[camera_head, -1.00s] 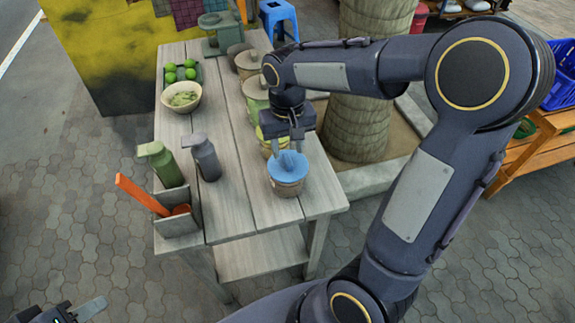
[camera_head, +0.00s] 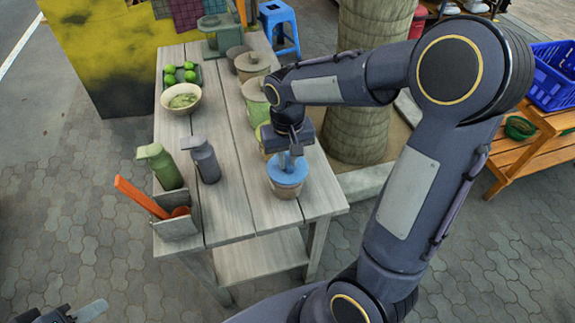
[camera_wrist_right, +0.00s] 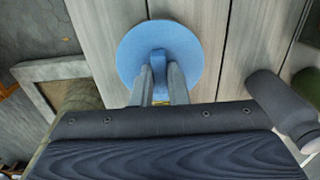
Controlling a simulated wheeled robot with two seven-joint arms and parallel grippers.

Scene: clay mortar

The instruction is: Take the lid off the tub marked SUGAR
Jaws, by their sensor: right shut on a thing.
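A small brown tub (camera_head: 286,190) with a blue lid (camera_head: 287,174) stands at the near right corner of the wooden table. No writing on it can be read. The lid sits on the tub's rim with no gap that I can see. My right gripper (camera_head: 289,160) points down from above and is shut on the lid's upright handle. In the right wrist view the two fingers (camera_wrist_right: 160,82) flank the blue handle of the round lid (camera_wrist_right: 185,45). My left gripper (camera_head: 72,314) is partly cut off at the bottom left, away from the table; its opening is unclear.
Other lidded tubs (camera_head: 256,95) stand in a row behind, partly hidden by my right arm. A green bottle (camera_head: 163,168), a grey bottle (camera_head: 203,160) and a holder with an orange-handled tool (camera_head: 142,198) stand left. The table's middle (camera_head: 232,190) is clear.

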